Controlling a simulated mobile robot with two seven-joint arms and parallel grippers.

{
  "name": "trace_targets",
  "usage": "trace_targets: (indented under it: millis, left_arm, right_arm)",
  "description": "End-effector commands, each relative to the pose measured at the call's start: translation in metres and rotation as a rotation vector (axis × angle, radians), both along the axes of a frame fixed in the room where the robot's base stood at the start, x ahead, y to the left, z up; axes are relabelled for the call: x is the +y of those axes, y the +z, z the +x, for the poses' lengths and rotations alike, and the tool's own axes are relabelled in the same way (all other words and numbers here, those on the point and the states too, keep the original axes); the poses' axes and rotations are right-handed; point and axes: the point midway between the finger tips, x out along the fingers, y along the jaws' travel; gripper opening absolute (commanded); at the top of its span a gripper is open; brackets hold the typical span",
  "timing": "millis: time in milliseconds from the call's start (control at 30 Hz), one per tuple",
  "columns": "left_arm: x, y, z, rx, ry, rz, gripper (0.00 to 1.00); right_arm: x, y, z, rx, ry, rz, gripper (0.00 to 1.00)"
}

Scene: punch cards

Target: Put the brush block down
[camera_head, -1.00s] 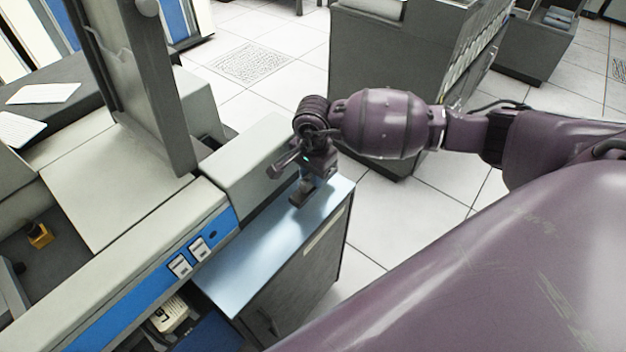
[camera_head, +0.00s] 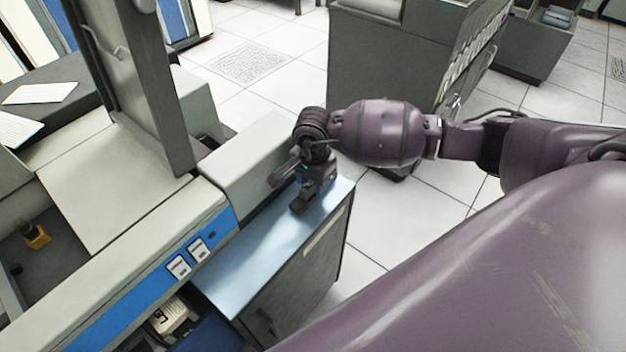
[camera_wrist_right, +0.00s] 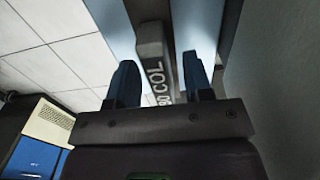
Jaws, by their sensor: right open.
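The brush block is a grey bar with white lettering reading "COL" (camera_wrist_right: 152,62) in the right wrist view. It lies between the two dark blue fingers of my right gripper (camera_wrist_right: 160,82), with a gap visible on each side. In the head view the block (camera_head: 302,204) is a small dark shape at the pale blue cabinet top (camera_head: 262,236), just under my right gripper (camera_head: 309,187). The right gripper is open and low over that top. Its contact with the block cannot be made out in the head view. My left gripper is not in view.
A grey machine with a blue front strip (camera_head: 128,304) stands left of the cabinet top, its raised housing (camera_head: 246,160) close beside my right gripper. A white-labelled block (camera_head: 170,316) sits in a recess below. The near part of the top is bare. Tiled floor lies beyond its right edge.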

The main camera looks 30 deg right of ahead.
Motion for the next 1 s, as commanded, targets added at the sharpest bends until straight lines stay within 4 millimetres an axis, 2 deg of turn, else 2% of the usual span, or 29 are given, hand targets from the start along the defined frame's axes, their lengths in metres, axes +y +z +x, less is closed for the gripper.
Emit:
trace_targets:
  millis: [167, 267, 700, 1000]
  left_arm:
    - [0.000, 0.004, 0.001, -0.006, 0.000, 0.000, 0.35]
    - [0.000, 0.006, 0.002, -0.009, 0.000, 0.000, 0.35]
    - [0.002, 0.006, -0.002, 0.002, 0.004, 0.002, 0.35]
    - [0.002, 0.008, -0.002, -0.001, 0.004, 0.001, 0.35]
  right_arm:
    - [0.000, 0.009, 0.001, -0.002, 0.000, 0.000, 0.47]
    - [0.000, 0.022, 0.001, -0.003, 0.001, 0.000, 0.47]
    - [0.000, 0.102, 0.001, -0.003, 0.001, -0.001, 0.47]
    - [0.000, 0.123, 0.001, 0.000, -0.001, 0.000, 0.47]
